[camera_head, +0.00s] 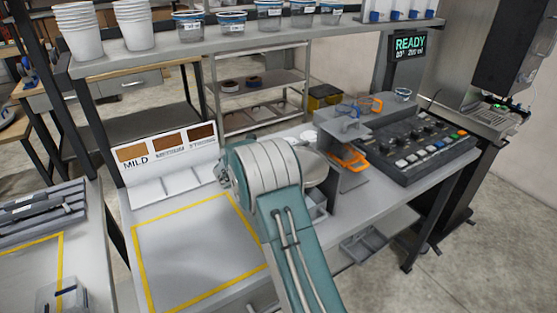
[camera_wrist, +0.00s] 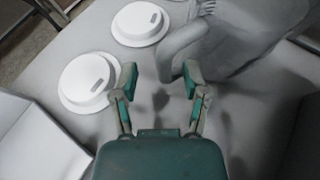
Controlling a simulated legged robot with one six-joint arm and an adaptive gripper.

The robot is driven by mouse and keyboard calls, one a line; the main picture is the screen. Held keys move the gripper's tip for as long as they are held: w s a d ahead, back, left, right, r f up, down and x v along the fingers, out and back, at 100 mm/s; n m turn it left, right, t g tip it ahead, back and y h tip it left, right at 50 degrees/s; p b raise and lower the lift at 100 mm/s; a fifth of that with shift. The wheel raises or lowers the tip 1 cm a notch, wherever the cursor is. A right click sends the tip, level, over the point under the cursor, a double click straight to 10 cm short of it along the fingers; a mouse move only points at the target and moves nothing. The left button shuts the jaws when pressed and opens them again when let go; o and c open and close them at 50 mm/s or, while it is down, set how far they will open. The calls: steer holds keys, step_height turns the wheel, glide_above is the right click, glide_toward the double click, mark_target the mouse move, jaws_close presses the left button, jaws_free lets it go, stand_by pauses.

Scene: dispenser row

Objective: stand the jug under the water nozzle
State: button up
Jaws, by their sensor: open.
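In the wrist view, my gripper (camera_wrist: 160,74) is open, with its two teal-padded fingers spread apart. The grey jug (camera_wrist: 245,45) fills the upper right of that view. Its curved handle (camera_wrist: 182,42) bends down so that its lower end appears between the fingertips. I cannot tell how deep the handle sits between them, and neither finger is closed on it. In the head view, my arm hides the gripper and most of what is beyond it. I cannot pick out the water nozzle with certainty; a grey stand (camera_head: 345,126) rises just right of my arm.
Two white lids, a near one (camera_wrist: 88,82) and a far one (camera_wrist: 140,22), lie left of the handle. A button panel (camera_head: 415,142) and READY display (camera_head: 410,46) are to the right. An orange-handled item (camera_head: 350,158) is by the stand. The yellow-outlined area (camera_head: 195,250) is clear.

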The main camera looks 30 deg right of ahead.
steer(key=shift+d, duration=0.1)
jaws_close()
steer(key=shift+d, duration=0.2)
